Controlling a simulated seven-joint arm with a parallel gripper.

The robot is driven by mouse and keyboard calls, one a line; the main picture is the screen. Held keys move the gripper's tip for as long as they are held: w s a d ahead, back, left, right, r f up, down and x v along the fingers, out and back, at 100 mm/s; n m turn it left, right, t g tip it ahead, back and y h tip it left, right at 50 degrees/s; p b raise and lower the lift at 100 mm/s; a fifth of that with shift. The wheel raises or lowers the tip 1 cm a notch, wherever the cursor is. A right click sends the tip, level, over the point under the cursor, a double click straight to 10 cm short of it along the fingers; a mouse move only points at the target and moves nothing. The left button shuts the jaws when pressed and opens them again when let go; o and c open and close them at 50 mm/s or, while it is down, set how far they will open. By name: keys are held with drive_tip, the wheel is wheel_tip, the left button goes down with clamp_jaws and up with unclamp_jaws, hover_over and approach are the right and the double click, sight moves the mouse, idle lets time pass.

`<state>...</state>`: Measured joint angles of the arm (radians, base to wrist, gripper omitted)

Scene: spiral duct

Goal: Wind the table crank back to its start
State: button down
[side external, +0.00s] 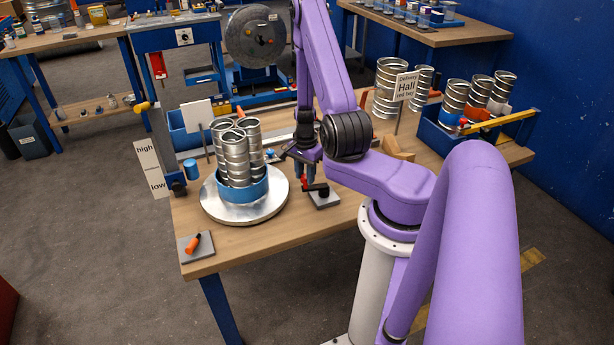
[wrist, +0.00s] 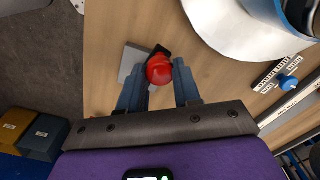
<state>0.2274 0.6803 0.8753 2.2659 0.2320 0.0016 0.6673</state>
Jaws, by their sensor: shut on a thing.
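The crank stands on a small grey base plate (side external: 325,201) on the wooden table. It has a black arm (side external: 321,188) and a red knob (side external: 304,182). In the wrist view the red knob (wrist: 158,70) sits between my fingers, with the black arm behind it and part of the grey plate (wrist: 132,62) showing. My gripper (side external: 304,172) points down and is shut on the red knob. The round silver turntable (side external: 217,209) is left of the crank and carries a blue ring (side external: 241,190) with several upright spiral ducts (side external: 236,152); its edge shows in the wrist view (wrist: 225,35).
A high/low sign (side external: 152,168) stands by the table's left edge. A blue tray (side external: 440,139) with ducts and a Delivery Hall sign (side external: 405,87) are at the back right.

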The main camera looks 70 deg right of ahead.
drive_tip(key=d+m, duration=0.7)
drive_tip(key=m, duration=0.7)
drive_tip(key=s+d+m, duration=0.2)
drive_tip(key=s+m, duration=0.5)
drive_tip(key=m, duration=0.7)
drive_tip(key=shift+s, duration=0.2)
idle(0.4)
drive_tip(key=shift+a+m, duration=0.1)
drive_tip(key=shift+m, duration=0.3)
drive_tip(key=shift+s, duration=0.1)
drive_tip(key=c, duration=0.8)
unclamp_jaws()
